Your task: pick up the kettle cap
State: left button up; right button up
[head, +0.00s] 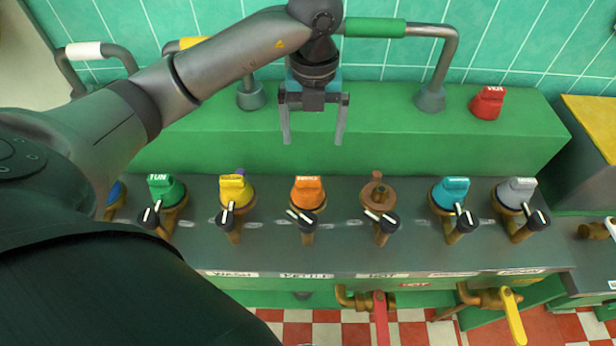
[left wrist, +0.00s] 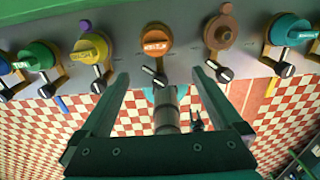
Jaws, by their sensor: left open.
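A red cap (head: 488,102) with pale lettering sits by itself on the green ledge (head: 400,145), at its right part. In the row below, green (head: 166,189), yellow (head: 236,190), orange (head: 308,191), blue (head: 452,192) and grey (head: 517,191) caps sit on copper fittings. One copper fitting (head: 378,196) between orange and blue has no coloured cap. My left gripper (head: 313,140) is open and empty, pointing down in front of the ledge, well left of the red cap. In the left wrist view its fingers (left wrist: 160,75) are apart below the orange cap (left wrist: 156,40). The red cap is not visible there.
Black knobs with white pointers (head: 300,219) line the counter front. A green-sleeved pipe rail (head: 375,27) stands on the ledge, its right post (head: 430,98) left of the red cap. Red (head: 381,318) and yellow (head: 513,317) levers hang below. A grey box with a yellow top stands at right.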

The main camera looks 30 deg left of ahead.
pick_arm(q)
jog(key=f+b, duration=0.1)
jog(key=b, duration=0.1)
send_over(308, 179)
jog(key=f, duration=0.9)
jog(key=shift+s+d, duration=0.2)
jog(key=shift+d, duration=0.15)
jog(key=shift+w+a+f+b, duration=0.1)
jog(key=shift+a+f+b, duration=0.1)
jog(key=shift+f, duration=1.35)
jog(key=shift+w+a+f+b, duration=0.1)
jog(key=shift+a+f+b, duration=0.1)
jog(key=shift+f, duration=1.3)
pick_arm(e)
notch_tip(308, 179, down, 4)
jog(key=shift+r, duration=0.1)
pick_arm(q)
jog(key=c, duration=1.1)
